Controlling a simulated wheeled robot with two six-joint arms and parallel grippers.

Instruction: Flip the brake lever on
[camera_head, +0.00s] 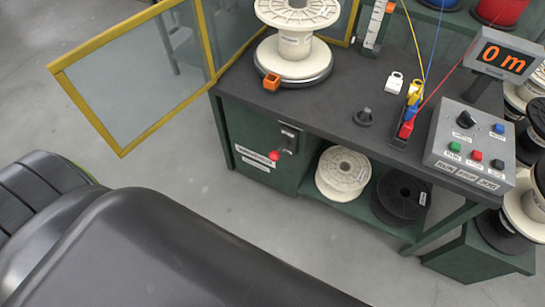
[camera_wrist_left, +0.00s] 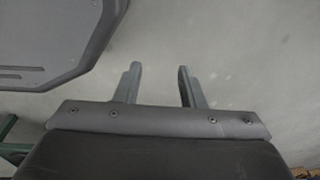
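The brake lever (camera_head: 281,151) is on the green front panel of the workbench in the head view. It has a dark bracket near the top edge and a red knob at its lower end, pointing down and to the left. White labels sit left of it; their text is too small to read surely. My left gripper (camera_wrist_left: 157,82) shows in the left wrist view with its two fingers apart and nothing between them, over bare grey floor. Neither gripper shows in the head view, where a large dark part of mine fills the lower left. The lever is not in the wrist view.
The bench top (camera_head: 330,105) carries a white spool (camera_head: 296,45) on a turntable, cable guides and a control box (camera_head: 470,150). A yellow-framed clear panel (camera_head: 135,75) stands open at left. Spools sit on the lower shelf (camera_head: 385,217).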

